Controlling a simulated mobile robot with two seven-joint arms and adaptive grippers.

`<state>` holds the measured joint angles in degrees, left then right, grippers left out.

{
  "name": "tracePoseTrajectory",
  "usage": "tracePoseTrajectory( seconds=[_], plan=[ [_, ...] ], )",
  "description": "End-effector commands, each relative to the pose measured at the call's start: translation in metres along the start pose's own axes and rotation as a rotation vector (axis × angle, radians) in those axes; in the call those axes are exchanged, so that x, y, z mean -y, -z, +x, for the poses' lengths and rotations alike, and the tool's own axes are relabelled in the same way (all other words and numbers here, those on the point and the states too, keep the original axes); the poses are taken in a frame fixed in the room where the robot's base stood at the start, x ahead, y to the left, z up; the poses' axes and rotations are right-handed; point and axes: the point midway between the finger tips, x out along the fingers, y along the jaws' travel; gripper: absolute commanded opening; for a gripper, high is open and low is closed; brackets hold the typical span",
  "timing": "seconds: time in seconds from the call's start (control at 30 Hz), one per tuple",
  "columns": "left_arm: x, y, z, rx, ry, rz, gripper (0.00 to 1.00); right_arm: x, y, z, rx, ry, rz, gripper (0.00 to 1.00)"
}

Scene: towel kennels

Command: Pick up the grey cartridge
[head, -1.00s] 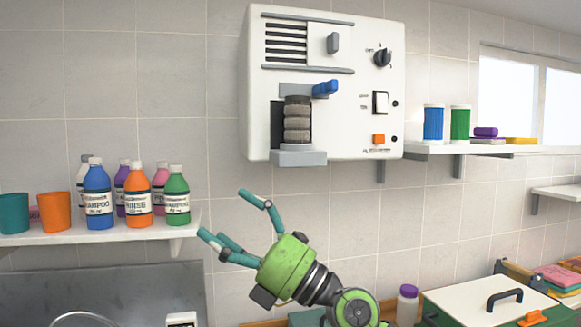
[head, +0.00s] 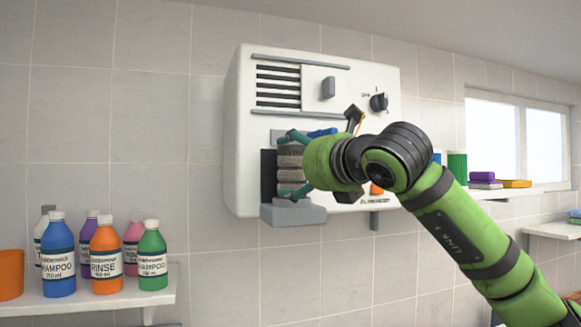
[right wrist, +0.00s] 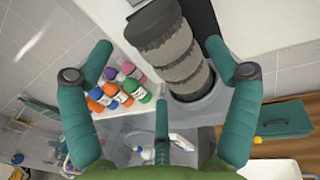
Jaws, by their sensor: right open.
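The grey cartridge (head: 290,168) is a ribbed upright cylinder in the recess of the white wall unit (head: 243,130), above its grey ledge (head: 293,214). My right gripper (head: 292,163) is open in front of the recess, its teal fingers at the cartridge and its green body to the right. In the right wrist view the cartridge (right wrist: 172,55) stands ahead between the spread fingers (right wrist: 162,75), on the grey ledge (right wrist: 205,112). I cannot tell whether a finger touches it. A blue lever (head: 322,132) sits just above the gripper. My left gripper is not in view.
A shelf (head: 100,302) at the lower left holds several bottles, including a blue one (head: 58,262), and an orange cup (head: 10,275). A right-hand shelf (head: 520,191) holds a green container (head: 457,166) and small coloured blocks. Bare tiled wall lies between the left shelf and the unit.

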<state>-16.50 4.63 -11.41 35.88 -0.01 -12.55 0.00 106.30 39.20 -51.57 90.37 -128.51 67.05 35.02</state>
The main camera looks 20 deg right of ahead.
Motion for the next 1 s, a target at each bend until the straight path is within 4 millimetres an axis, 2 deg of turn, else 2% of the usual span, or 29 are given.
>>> tracePoseTrajectory(
  seconds=[0.03,0.2,0.37,0.57,0.6,0.67,0.7,1.0],
  plan=[
    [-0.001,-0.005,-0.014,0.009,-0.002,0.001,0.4,0.001,-0.004,0.008,-0.006,0.0,0.0,0.88],
    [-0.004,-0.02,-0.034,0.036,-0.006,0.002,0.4,0.001,-0.002,0.03,-0.006,-0.002,0.001,0.88],
    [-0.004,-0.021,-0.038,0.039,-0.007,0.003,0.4,0.001,0.001,0.042,-0.003,-0.003,0.001,0.88],
    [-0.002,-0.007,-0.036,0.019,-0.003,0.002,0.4,0.001,0.003,0.042,-0.002,-0.004,0.001,0.88],
    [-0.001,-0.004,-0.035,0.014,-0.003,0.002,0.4,0.001,0.003,0.042,-0.002,-0.004,0.001,0.8],
    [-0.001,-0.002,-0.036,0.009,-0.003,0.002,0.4,0.001,0.003,0.042,-0.002,-0.003,0.0,0.56],
    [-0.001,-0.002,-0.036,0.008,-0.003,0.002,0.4,0.001,0.003,0.042,-0.002,-0.003,0.001,0.4],
    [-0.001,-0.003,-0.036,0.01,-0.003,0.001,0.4,0.001,0.002,0.042,-0.001,-0.004,0.0,0.39]
  ],
)
